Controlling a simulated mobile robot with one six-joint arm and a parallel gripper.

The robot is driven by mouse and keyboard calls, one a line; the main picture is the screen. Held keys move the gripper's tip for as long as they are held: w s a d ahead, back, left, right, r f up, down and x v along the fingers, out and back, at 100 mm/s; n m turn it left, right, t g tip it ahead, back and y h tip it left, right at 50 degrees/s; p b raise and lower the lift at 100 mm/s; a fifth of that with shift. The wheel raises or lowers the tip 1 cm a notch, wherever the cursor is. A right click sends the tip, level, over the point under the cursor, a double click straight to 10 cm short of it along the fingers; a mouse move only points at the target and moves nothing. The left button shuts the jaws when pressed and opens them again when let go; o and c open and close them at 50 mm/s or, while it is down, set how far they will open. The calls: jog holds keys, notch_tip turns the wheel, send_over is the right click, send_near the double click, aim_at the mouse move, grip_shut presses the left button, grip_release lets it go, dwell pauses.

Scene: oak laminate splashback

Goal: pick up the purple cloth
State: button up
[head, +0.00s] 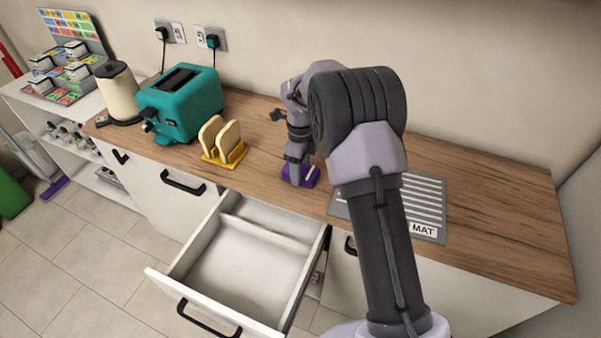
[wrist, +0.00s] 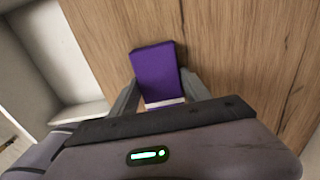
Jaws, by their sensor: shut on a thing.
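The purple cloth (head: 311,175) is a small folded block on the wooden counter, left of the grey mat and near the counter's front edge. In the wrist view the purple cloth (wrist: 156,75) lies between my two fingers, with a pale strip at its near end. My gripper (head: 298,178) points down at the counter and is shut on the cloth; it also shows in the wrist view (wrist: 158,92). In the head view my gripper hides part of the cloth. I cannot tell whether the cloth is clear of the counter.
An open, empty-looking drawer (head: 180,272) juts out below the counter (head: 480,225). A yellow toast rack (head: 238,154) with bread and a teal toaster (head: 190,100) stand to the left, with a cream kettle (head: 118,92) beyond. A grey striped mat (head: 432,208) lies right.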

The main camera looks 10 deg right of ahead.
jog(key=shift+r, duration=0.4)
notch_tip(320, 180, up, 3)
jog(key=shift+s+r+p, duration=0.1)
jog(key=shift+s+p, duration=0.05)
jog(key=shift+p, duration=0.95)
jog(key=s+a, duration=0.1)
jog(key=s, duration=0.4)
jog(key=s+a+p, duration=0.1)
jog(key=s, duration=0.4)
jog(key=s+a+r, duration=0.1)
jog(key=s, duration=0.4)
jog(key=shift+s+p, duration=0.2)
jog(key=shift+p, duration=0.15)
